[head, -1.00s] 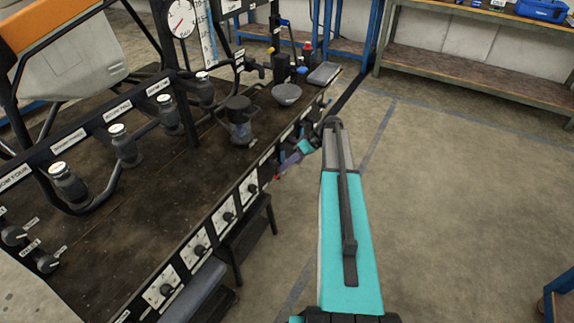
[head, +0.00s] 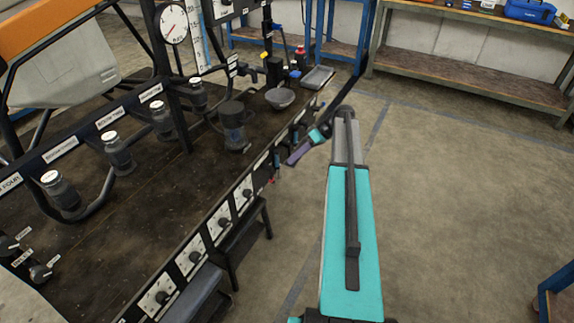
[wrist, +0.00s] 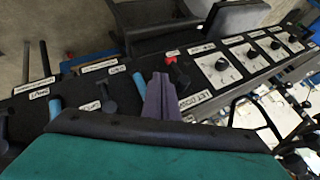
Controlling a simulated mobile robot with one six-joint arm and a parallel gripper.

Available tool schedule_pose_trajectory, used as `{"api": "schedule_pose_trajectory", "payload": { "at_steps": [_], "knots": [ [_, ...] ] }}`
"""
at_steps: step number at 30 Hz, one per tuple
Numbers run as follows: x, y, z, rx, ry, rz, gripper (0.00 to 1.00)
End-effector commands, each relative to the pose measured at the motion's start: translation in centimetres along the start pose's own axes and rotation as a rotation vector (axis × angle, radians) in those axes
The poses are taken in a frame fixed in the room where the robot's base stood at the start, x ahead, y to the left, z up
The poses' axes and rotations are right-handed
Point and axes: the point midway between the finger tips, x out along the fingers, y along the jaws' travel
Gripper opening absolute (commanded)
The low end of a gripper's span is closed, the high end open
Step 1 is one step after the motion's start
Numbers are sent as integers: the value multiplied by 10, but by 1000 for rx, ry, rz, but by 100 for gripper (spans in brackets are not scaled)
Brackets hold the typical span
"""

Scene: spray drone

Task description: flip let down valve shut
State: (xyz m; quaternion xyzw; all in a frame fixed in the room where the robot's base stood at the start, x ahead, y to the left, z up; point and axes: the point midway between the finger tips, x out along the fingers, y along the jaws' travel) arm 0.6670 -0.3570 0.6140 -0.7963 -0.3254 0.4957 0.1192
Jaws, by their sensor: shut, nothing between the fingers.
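The let down valve (wrist: 179,75) is a short dark lever with a red end. It sits on the black front panel beside a white "LET DOWN" label (wrist: 194,100) in the wrist view. A small red spot at the panel's front edge in the head view seems to be the same valve. My gripper (wrist: 160,88) has purple fingers, shut and empty. In the wrist view its tips appear just left of the valve; I cannot tell whether they touch. In the head view my gripper (head: 293,160) is just off the bench's front edge.
Several white-plated dials (wrist: 220,65) line the panel beside the valve. A blue lever (wrist: 140,82) and black levers stand on the other side. A dark cup-shaped vessel (head: 233,125) and a grey bowl (head: 279,97) are on the bench (head: 130,215). The floor at right is clear.

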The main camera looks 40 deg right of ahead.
Motion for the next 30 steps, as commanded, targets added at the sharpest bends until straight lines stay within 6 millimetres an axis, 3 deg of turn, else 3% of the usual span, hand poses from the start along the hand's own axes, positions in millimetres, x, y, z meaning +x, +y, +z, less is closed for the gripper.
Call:
{"api": "schedule_pose_trajectory", "payload": {
  "at_steps": [6,12,30],
  "knots": [
    [-35,1,-1,0,3,3,0],
    [-52,0,-1,-1,3,2,0],
    [-56,0,0,0,3,1,0]
  ]
}}
